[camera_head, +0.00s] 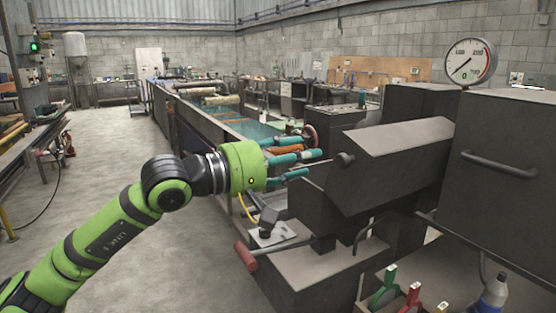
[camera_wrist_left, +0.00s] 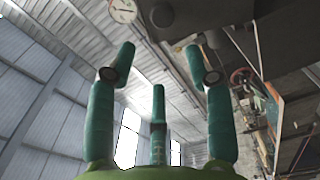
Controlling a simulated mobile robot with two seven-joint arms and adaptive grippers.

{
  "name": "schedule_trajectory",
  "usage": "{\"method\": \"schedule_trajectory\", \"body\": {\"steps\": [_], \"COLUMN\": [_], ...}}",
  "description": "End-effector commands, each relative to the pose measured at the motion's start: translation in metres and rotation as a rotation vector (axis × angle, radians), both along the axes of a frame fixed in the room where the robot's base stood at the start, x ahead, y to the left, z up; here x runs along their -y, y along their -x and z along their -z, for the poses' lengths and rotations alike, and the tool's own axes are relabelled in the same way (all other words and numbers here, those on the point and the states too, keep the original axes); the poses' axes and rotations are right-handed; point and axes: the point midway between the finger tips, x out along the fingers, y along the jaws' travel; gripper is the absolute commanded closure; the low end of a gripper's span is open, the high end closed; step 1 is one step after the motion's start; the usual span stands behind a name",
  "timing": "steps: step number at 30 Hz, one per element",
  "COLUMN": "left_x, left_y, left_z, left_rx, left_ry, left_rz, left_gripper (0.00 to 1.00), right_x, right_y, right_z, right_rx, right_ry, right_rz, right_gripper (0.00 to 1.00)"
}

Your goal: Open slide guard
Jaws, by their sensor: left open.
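The slide guard (camera_head: 395,150) looks to be the dark grey, slant-topped cover on the machine at right. A round dark knob (camera_head: 344,159) on a thin rod sticks out from its left side. My left gripper (camera_head: 314,155) is open and empty, its teal fingers spread and pointing right towards the knob, a little left of it. In the left wrist view my left gripper (camera_wrist_left: 160,62) shows its fingers apart, with a round dark knob-like end (camera_wrist_left: 162,15) beyond them at the top. I cannot tell whether any finger touches the rod. My right gripper is in neither view.
A pressure gauge (camera_head: 470,62) stands on the dark cabinet (camera_head: 510,165) with a bar handle. A red-handled lever (camera_head: 246,256) juts out below my left gripper. Tools and a bottle (camera_head: 492,293) sit at bottom right. The concrete floor (camera_head: 110,180) at left is clear.

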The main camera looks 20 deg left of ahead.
Motion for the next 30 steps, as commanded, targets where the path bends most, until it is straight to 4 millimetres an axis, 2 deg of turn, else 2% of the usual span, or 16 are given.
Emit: {"method": "schedule_trajectory", "body": {"steps": [3, 9, 20, 21, 23, 24, 25, 28, 30], "left_x": [-0.014, -0.025, -0.028, -0.028, -0.028, -0.028, -0.028, -0.025, -0.012], "left_y": [0.017, 0.032, 0.036, 0.036, 0.036, 0.036, 0.036, 0.037, 0.042], "left_z": [0.001, 0.000, -0.001, -0.001, -0.001, -0.001, -0.001, -0.002, -0.006], "left_rx": [-0.002, 0.001, 0.001, 0.001, 0.002, 0.002, 0.002, -0.001, -0.016], "left_ry": [-0.003, -0.001, 0.001, 0.001, 0.002, 0.002, 0.002, 0.013, 0.074], "left_rz": [-0.002, 0.000, 0.001, 0.001, 0.001, 0.001, 0.001, 0.012, 0.063], "left_gripper": [0.47, 0.47, 0.47, 0.55, 0.79, 0.95, 1.00, 1.00, 1.00], "right_x": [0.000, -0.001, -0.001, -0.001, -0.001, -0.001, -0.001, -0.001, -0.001], "right_y": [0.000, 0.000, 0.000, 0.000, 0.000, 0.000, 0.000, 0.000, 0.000], "right_z": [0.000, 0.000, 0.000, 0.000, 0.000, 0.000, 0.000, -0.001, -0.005], "right_rx": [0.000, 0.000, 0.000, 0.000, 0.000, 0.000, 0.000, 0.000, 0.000], "right_ry": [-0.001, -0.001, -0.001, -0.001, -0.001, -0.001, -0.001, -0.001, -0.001], "right_rz": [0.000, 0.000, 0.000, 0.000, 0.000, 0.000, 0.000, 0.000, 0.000], "right_gripper": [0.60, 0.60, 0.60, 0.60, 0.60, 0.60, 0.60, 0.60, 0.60]}}
